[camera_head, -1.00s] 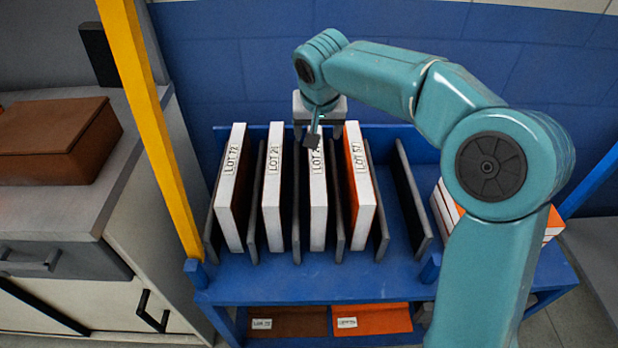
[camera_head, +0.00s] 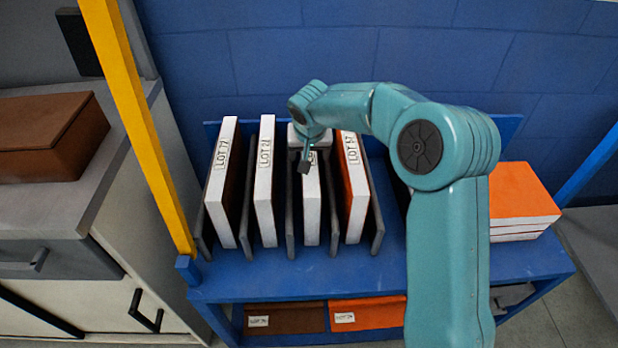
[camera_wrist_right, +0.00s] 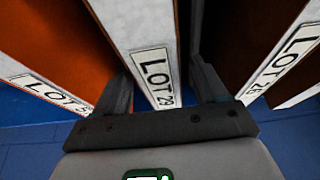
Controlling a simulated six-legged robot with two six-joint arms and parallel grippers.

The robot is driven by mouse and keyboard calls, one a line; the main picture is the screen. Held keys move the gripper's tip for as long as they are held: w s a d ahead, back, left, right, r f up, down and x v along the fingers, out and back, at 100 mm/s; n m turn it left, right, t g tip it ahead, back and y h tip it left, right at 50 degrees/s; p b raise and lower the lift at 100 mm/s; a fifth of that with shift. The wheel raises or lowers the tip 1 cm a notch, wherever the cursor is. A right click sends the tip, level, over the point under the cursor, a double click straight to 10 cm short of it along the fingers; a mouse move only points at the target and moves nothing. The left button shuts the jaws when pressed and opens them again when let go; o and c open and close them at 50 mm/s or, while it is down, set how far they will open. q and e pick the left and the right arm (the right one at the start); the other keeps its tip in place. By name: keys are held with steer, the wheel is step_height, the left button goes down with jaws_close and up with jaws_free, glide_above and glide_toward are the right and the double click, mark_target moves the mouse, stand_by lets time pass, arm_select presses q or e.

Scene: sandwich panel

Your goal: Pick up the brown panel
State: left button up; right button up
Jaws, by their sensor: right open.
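Several upright panels with white edges stand in a blue rack. The LOT 72 panel (camera_head: 222,190) shows a brown face, and the LOT 26 panel (camera_head: 265,190) a dark brown one, also seen in the right wrist view (camera_wrist_right: 245,45). The LOT 29 panel (camera_head: 312,215) stands under my right gripper (camera_head: 305,155); I cannot tell its face colour. In the right wrist view the open fingers (camera_wrist_right: 163,92) lie either side of the LOT 29 edge (camera_wrist_right: 145,40); contact is unclear. The LOT 57 panel (camera_head: 352,190) has an orange face. My left gripper is out of view.
Grey dividers (camera_head: 374,215) stand between the panels. An orange-topped stack (camera_head: 520,190) lies at the right of the blue rack (camera_head: 400,270). Brown (camera_head: 285,318) and orange (camera_head: 365,313) pieces lie below. A yellow post (camera_head: 135,120) and a counter with a brown box (camera_head: 45,135) are left.

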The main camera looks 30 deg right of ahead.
steer(key=shift+x, duration=1)
steer(key=shift+r, duration=0.15)
steer(key=shift+c, duration=0.6)
jaws_close()
steer(key=shift+w+r, duration=0.1)
step_height(320, 180, up, 33)
steer(key=p, duration=1.7)
steer(key=shift+p, duration=0.3)
